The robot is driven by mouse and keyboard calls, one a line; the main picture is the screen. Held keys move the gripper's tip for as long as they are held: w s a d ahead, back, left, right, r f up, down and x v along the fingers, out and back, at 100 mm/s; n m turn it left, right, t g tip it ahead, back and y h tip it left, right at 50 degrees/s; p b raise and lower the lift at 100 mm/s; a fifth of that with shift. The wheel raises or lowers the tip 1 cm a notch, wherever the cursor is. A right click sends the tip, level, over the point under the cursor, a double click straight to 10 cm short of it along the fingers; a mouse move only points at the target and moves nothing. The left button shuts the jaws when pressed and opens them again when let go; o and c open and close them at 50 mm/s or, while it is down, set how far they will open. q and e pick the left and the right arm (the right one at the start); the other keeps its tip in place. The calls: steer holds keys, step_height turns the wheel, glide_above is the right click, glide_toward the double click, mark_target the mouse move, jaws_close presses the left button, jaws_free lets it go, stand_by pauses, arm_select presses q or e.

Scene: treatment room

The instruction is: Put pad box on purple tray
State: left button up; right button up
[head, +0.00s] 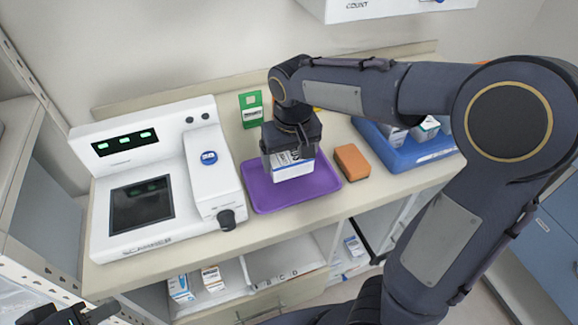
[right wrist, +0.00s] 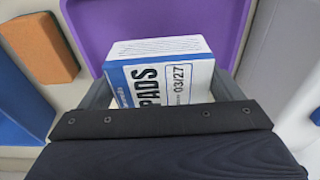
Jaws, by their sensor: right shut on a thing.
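The pad box (head: 290,168) is white with blue print and is held between the fingers of my right gripper (head: 291,155). In the right wrist view the box (right wrist: 165,72) shows the words PADS and 03/27. The purple tray (head: 262,200) lies on the counter directly below the box, and it also fills the top of the right wrist view (right wrist: 120,22). I cannot tell whether the box touches the tray floor. My right gripper is shut on the box. My left gripper (head: 85,312) shows only in part at the lower left corner, away from the counter top.
A green box (head: 251,108) stands behind. Shelves below hold small boxes (head: 212,279).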

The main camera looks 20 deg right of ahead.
mark_target(290, 167)
steer(key=shift+f, duration=1.75)
steer(key=shift+f, duration=0.1)
steer(key=o, duration=0.8)
steer(key=shift+o, duration=0.2)
